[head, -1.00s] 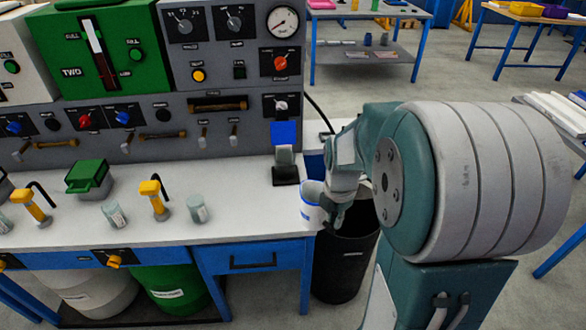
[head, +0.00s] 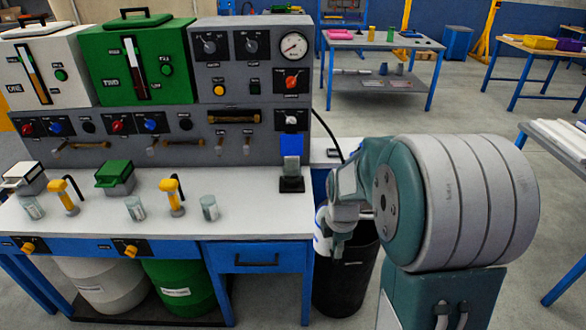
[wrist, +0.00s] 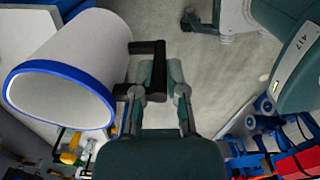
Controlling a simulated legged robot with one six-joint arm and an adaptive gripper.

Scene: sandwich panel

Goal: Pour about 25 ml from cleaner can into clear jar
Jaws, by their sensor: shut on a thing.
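A white can with a blue rim and a black handle (wrist: 65,70), which I take for the cleaner can, fills the left of the wrist view. My gripper (wrist: 158,92) is shut on its handle. In the head view my gripper (head: 340,240) is beyond the bench's right end, above the black bin, and hides most of the can (head: 321,232). The can's contents cannot be seen. Three small clear jars stand apart on the bench: a left jar (head: 33,208), a middle jar (head: 135,208) and a right jar (head: 209,208). I cannot tell which one is meant.
The white bench top (head: 255,215) is clear right of the right jar. A dark stand with a blue label (head: 291,170) is at the bench's right. A black bin (head: 345,280) stands on the floor beside the bench.

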